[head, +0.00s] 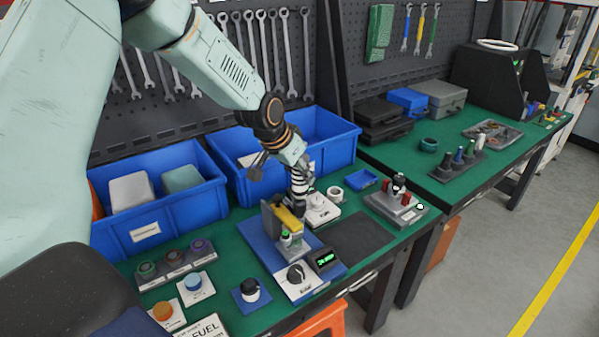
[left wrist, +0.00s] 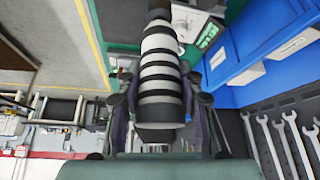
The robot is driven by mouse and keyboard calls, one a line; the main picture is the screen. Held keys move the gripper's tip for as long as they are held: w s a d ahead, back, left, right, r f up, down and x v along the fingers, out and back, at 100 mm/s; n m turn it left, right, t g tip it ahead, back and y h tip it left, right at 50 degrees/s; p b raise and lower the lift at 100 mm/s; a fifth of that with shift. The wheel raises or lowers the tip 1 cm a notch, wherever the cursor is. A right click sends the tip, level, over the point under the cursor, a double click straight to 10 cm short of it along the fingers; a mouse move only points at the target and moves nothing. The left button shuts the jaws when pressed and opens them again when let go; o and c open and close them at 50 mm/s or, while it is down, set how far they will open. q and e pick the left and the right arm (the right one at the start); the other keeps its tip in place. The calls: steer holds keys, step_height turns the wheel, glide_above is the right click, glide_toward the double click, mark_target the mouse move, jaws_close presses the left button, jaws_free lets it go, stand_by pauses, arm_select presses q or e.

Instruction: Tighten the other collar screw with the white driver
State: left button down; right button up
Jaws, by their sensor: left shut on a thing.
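My left gripper (head: 290,170) is shut on the white driver (head: 298,188), a thick white handle with black bands. The driver points down over the blue-based test fixture (head: 256,238), close to its yellow block (head: 287,218). In the left wrist view the banded driver (left wrist: 160,75) lies between the fingers of the left gripper (left wrist: 160,112). The driver's tip and the collar screws cannot be made out, so I cannot tell whether the tip touches a screw. My right gripper is not in view.
A small display (head: 325,260) and a black knob (head: 296,273) sit at the fixture's front. Blue bins (head: 160,213) stand behind. A grey stand with red parts (head: 397,206) is to the right. The dark mat (head: 355,238) between is bare. Wrenches hang behind.

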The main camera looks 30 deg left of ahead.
arm_select(q)
steer(key=shift+r+p, duration=1.8)
steer(key=shift+r, duration=0.3)
steer(key=shift+f, duration=0.1)
